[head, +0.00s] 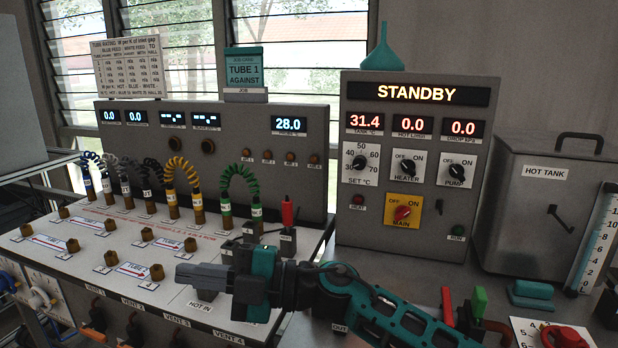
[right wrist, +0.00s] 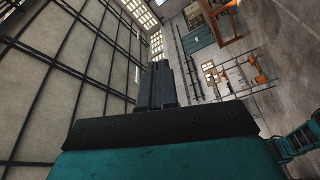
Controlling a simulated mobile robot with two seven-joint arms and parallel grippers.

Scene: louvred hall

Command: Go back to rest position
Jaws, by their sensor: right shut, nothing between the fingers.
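My right gripper (head: 205,277) is in the head view at the lower middle, its arm coming in from the lower right. It is shut and empty, its fingers together and pointing left above the front of the sloped tube panel (head: 130,235), near the HOT IN and VENT labels. I cannot tell whether it touches the panel. In the right wrist view the closed fingers (right wrist: 162,85) point toward the louvred windows and the far wall, with nothing between them. My left gripper is not in view.
Coloured coiled hoses (head: 180,175) stand on the panel. Behind my right arm is the STANDBY control box (head: 415,215) with knobs and a red main switch. The hot tank (head: 535,215) stands at right. Red and green valve handles (head: 480,302) rise beside my forearm.

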